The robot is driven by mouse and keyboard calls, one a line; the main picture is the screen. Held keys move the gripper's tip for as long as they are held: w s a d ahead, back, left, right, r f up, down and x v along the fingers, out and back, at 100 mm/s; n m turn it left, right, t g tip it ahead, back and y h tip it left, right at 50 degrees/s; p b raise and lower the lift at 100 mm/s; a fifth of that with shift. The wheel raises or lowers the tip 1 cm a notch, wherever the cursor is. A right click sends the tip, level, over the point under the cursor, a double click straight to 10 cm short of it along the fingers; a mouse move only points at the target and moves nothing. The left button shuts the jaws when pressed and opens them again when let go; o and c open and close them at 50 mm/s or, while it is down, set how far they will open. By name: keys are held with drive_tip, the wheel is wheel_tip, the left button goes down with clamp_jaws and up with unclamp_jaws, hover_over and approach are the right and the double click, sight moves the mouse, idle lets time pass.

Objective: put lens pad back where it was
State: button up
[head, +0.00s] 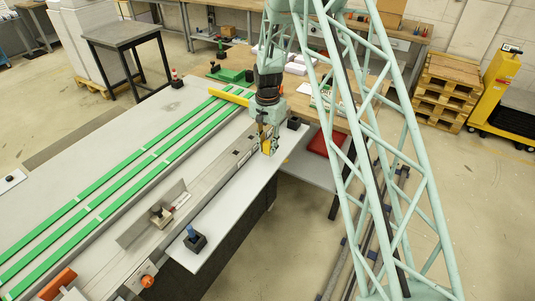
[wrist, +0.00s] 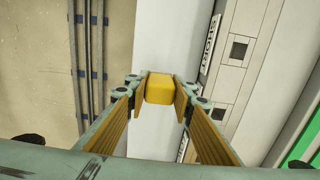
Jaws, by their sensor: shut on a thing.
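My gripper (head: 269,143) is shut on a small yellow block, possibly the lens pad. In the wrist view, the yellow block (wrist: 159,88) sits between the two fingertips, with a wooden-coloured pad on each side. The gripper points down over the pale strip (head: 240,185) along the right edge of the long machine table. I cannot tell whether the block touches the surface. No other thing that I can name as the lens pad shows.
A small dark holder with a blue top (head: 195,239) stands nearer on the strip. A black block (head: 293,124) is just beyond the gripper. A metal bracket (head: 160,214) stands on the rail to the left. A red tray (head: 325,142) lies to the right, lower down.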

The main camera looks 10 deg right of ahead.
sight(268, 153)
drive_tip(key=shift+f, duration=1.75)
drive_tip(key=shift+f, duration=0.15)
drive_tip(key=o, duration=0.8)
drive_tip(key=shift+o, duration=0.2)
drive_tip(key=shift+r, duration=6.15)
drive_tip(key=shift+r, duration=0.1)
